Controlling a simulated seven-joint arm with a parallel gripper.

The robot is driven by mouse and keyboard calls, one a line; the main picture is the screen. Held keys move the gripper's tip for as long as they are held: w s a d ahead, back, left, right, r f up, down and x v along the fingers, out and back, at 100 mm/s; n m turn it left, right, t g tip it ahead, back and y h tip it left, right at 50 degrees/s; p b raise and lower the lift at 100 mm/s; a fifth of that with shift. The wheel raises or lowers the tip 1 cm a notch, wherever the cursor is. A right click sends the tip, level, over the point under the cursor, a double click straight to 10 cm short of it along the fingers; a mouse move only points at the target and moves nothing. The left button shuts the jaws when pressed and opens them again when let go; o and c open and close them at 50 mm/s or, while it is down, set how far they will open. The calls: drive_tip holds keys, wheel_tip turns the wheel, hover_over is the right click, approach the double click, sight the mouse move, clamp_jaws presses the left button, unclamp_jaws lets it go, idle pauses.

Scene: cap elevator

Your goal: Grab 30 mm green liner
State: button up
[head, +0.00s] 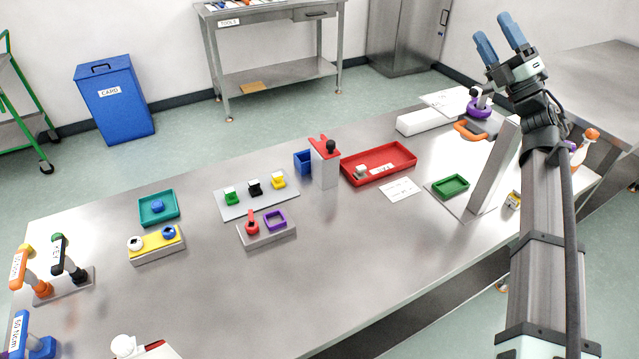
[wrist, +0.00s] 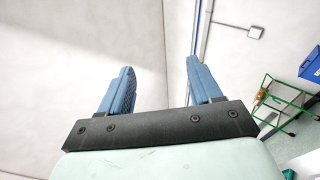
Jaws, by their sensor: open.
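A small green block-like piece (head: 231,197) sits at the left of a grey plate (head: 257,209) on the table, in a row with a black piece (head: 255,188) and a yellow piece (head: 278,181). It looks like the green liner, but no size mark is readable. My gripper (head: 498,36) is raised high at the upper right of the head view, far from the green piece. Its blue fingers are apart with nothing between them. The wrist view shows the same open fingers (wrist: 160,88) against a bare wall.
A teal tray (head: 158,208) lies to the left. The table's front middle is clear.

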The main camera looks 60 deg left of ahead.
drive_tip(key=s+a+r+n+g+h, duration=0.2)
drive_tip(key=s+a+r+n+g, duration=0.15)
drive_tip(key=s, duration=0.45)
drive_tip(key=s+a+r+n+g+h, duration=0.1)
drive_tip(key=s+a+r+n+g, duration=0.15)
drive_tip(key=s+a+g, duration=0.4)
drive_tip(key=s+a+f+m+t+y, duration=0.2)
drive_tip(key=a+m+t, duration=0.7)
drive_tip(key=m+t, duration=0.85)
drive_tip(key=s+a+f+m+t+h, duration=0.4)
drive_tip(key=a+f+m+t+h, duration=0.15)
drive_tip(key=a+f+m, duration=0.3)
drive_tip(key=m+g+h, duration=0.3)
drive_tip(key=g+h, duration=0.5)
drive_tip(key=h, duration=0.7)
approach(230, 191)
drive_tip(key=x, duration=0.9)
drive_tip(key=c, duration=1.1)
